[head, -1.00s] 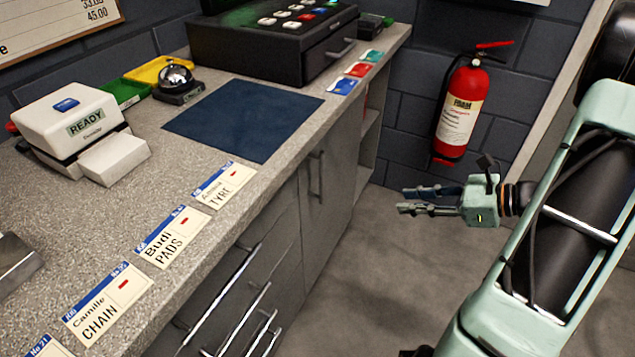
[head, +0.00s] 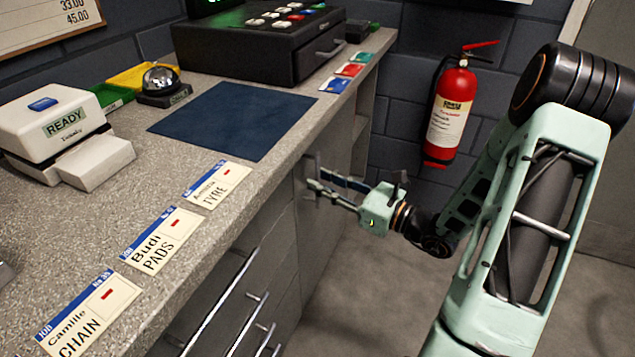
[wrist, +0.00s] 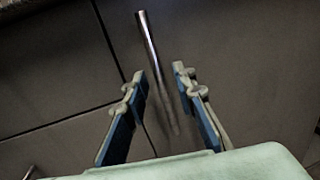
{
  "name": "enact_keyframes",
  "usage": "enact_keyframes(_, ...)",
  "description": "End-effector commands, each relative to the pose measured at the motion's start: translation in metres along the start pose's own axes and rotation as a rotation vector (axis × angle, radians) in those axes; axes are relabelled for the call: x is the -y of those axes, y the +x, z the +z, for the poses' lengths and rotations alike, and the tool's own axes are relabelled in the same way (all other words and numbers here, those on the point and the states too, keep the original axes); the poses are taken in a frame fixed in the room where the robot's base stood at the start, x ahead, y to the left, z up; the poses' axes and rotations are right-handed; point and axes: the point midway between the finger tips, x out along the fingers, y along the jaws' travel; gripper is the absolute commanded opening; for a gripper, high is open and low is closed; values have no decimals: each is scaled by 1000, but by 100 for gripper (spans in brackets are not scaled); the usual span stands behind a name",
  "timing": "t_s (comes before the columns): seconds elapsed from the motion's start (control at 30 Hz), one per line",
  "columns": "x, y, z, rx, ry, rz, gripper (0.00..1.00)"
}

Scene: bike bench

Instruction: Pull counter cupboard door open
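The grey counter cupboard door (head: 334,153) is under the counter, beyond the drawers, and looks shut. In the wrist view its upright metal bar handle (wrist: 152,50) runs between the two fingers of my gripper (wrist: 160,88). The fingers are open, one on each side of the bar, and I see gaps between them and it. In the head view my gripper (head: 322,183) is at the door front, and its fingers hide most of the handle.
Drawers with bar handles (head: 232,297) are nearer along the counter front. The speckled counter top (head: 125,205) holds job cards, a dark blue mat and a cash drawer. A red fire extinguisher (head: 451,112) hangs on the back wall. The floor beside the counter is clear.

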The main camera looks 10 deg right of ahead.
Motion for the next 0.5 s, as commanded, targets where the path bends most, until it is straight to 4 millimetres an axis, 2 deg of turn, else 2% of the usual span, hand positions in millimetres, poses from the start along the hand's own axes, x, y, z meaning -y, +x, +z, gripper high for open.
enact_keyframes(0.2,0,17,0,0,0,0,25)
enact_keyframes(0.5,0,18,0,-1,1,-1,23)
